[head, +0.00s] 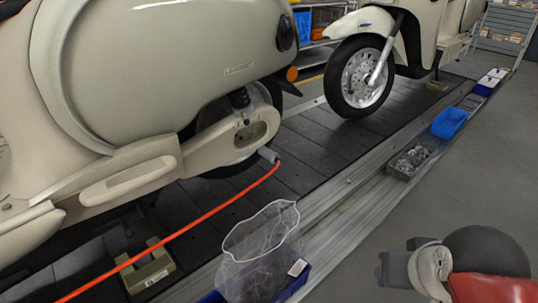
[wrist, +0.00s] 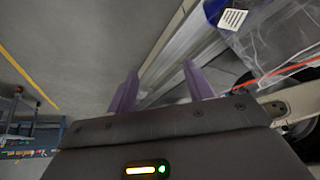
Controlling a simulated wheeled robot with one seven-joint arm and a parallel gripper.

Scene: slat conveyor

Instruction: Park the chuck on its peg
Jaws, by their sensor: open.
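A red hose (head: 190,222) runs up from the lower left in the head view to a small grey chuck (head: 268,155) at its end. The chuck is at the rear wheel of the near cream scooter (head: 170,80), below its swingarm; I cannot tell whether it is attached there. A piece of the hose shows at the right of the wrist view (wrist: 290,74). My gripper (head: 381,271) is at the lower right, well apart from the chuck. In the wrist view its two purple fingers (wrist: 160,82) stand apart with nothing between them. I cannot make out the peg.
A blue bin (head: 294,284) with a clear bag (head: 262,245) stands on the conveyor's edge rail, between my gripper and the hose. A parts tray (head: 412,160) and a blue bin (head: 449,122) sit further along. A second scooter (head: 405,40) stands behind. Grey floor at right is clear.

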